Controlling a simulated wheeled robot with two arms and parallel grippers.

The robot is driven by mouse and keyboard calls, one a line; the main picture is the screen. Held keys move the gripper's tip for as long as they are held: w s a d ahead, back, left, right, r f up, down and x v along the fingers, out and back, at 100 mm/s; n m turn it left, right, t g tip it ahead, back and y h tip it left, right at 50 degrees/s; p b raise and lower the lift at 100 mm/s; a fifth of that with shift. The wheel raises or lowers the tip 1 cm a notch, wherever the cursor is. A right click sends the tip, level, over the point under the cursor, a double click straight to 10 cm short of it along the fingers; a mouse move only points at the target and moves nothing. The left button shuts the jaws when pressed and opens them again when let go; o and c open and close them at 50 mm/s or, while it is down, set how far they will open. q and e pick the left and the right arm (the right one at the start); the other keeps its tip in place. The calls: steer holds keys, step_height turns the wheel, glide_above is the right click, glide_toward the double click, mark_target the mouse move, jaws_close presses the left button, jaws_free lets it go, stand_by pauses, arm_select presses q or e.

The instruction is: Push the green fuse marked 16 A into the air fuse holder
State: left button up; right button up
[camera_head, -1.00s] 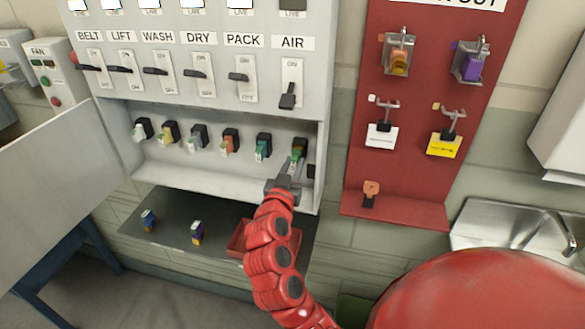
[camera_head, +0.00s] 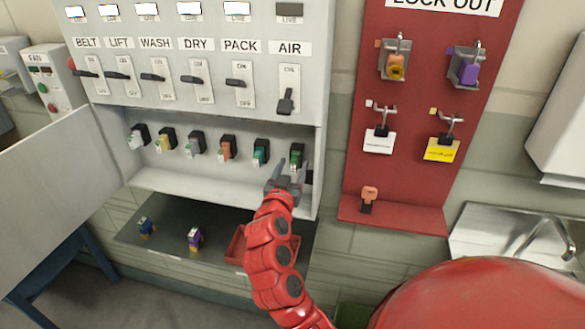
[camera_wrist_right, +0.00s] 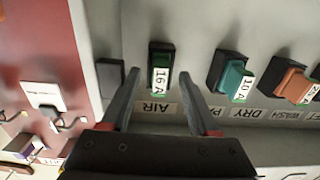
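The green fuse marked 16 A (camera_wrist_right: 160,76) sits in the black air fuse holder (camera_wrist_right: 153,50), above the AIR label in the right wrist view. In the head view the fuse (camera_head: 296,158) is at the right end of the fuse row. My right gripper (camera_wrist_right: 156,88) is open, its fingers apart on either side of the fuse and not touching it. In the head view the right gripper (camera_head: 291,170) is just in front of and below that holder. How deep the fuse sits is hard to tell. My left gripper is not in view.
Other fuses, including a teal one (camera_head: 261,151), fill the row to the left. Two loose fuses lie on the shelf (camera_head: 170,225) below, beside a red tray (camera_head: 237,246). The AIR switch (camera_head: 287,95) is down. A red lockout board (camera_head: 415,185) stands to the right.

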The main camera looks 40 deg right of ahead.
steer(key=shift+f, duration=0.1)
steer(key=shift+s+a, duration=0.1)
steer(key=shift+a, duration=0.05)
steer(key=p+v, duration=0.1)
steer(key=v, duration=1.6)
steer(key=shift+p, duration=0.3)
